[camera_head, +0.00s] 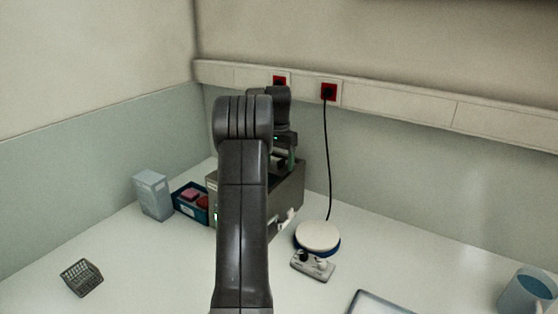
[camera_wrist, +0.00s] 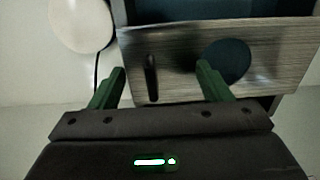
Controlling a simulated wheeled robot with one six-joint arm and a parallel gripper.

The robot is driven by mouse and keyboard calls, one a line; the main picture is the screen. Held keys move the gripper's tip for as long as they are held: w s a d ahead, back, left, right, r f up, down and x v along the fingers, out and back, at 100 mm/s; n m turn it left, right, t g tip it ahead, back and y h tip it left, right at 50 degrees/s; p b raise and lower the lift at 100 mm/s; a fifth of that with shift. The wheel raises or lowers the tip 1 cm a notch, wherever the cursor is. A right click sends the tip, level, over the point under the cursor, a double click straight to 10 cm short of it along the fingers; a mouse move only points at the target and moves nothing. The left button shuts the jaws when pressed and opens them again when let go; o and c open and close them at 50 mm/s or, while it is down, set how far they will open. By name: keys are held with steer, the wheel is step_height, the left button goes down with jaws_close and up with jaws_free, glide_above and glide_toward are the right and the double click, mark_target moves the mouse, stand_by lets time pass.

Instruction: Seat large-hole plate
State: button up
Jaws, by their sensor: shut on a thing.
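In the wrist view my gripper (camera_wrist: 160,75) has two green fingers, well apart, over a brushed grey panel (camera_wrist: 185,50). The panel carries a dark upright bar or slot (camera_wrist: 152,78) and a dark blue-green round area (camera_wrist: 225,60). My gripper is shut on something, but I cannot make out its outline. I cannot tell the large-hole plate apart from the panel. In the head view my gripper (camera_head: 285,158) is at the upper part of a grey metal box-shaped machine (camera_head: 287,195). My arm hides much of the machine.
A round white-topped device (camera_head: 318,235) stands right of the machine, with a small control block (camera_head: 313,266) before it. Left are a pale box (camera_head: 152,195), a blue bin (camera_head: 183,205) and a wire basket (camera_head: 82,278). A blue cup (camera_head: 527,292) and a tray (camera_head: 378,303) lie right.

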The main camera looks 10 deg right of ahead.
steer(key=shift+f, duration=0.5)
stand_by(0.8)
steer(key=o, duration=1)
steer(key=shift+o, duration=0.4)
steer(key=shift+r, duration=1.5)
steer(key=shift+r, duration=1.5)
